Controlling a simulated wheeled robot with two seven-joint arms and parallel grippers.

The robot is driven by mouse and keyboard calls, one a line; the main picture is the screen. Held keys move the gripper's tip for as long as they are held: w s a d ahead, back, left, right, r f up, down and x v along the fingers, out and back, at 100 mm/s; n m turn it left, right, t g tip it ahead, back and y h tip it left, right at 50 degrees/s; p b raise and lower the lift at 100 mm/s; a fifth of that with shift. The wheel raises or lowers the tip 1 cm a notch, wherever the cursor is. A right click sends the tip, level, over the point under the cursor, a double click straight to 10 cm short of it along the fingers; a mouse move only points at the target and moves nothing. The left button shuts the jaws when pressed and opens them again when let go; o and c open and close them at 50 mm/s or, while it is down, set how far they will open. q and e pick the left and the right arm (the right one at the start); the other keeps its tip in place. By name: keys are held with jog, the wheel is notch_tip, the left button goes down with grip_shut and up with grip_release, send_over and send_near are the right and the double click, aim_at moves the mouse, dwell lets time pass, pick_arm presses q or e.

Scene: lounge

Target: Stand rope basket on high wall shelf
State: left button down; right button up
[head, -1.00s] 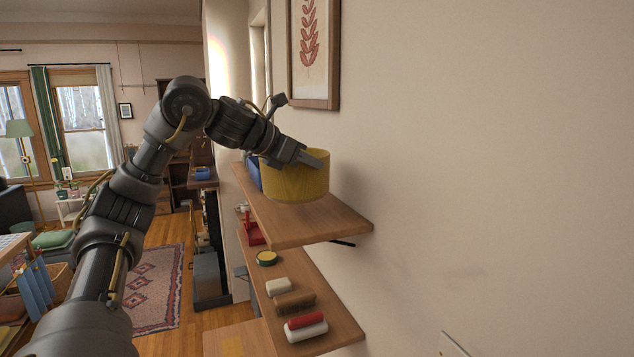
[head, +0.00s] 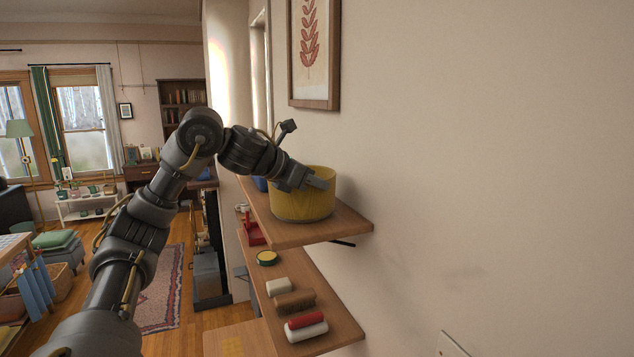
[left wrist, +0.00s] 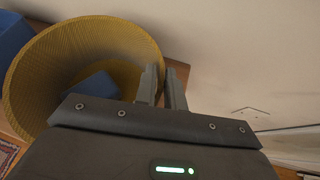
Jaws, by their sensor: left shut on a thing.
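The yellow rope basket (head: 303,199) is upright at the upper wall shelf (head: 335,226), with its base at the level of the board. I cannot tell for sure whether it rests its full weight there. My left gripper (head: 318,181) is shut on the basket's rim from above. In the left wrist view the basket (left wrist: 88,42) shows its open mouth, with its wall between the fingers of the gripper (left wrist: 162,85). A blue thing shows inside or through it. My right gripper is not in view.
A blue object (head: 260,183) stands behind the basket on the upper shelf. The lower shelf (head: 335,338) holds several things, among them a brush (head: 294,301) and a red-and-white roll (head: 306,327). A framed picture (head: 314,50) hangs above. The upper shelf's near end is bare.

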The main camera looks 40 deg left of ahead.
pick_arm(q)
jog(key=c, duration=1.5)
grip_release()
jog(key=shift+s, duration=0.1)
jog(key=shift+v, duration=5.95)
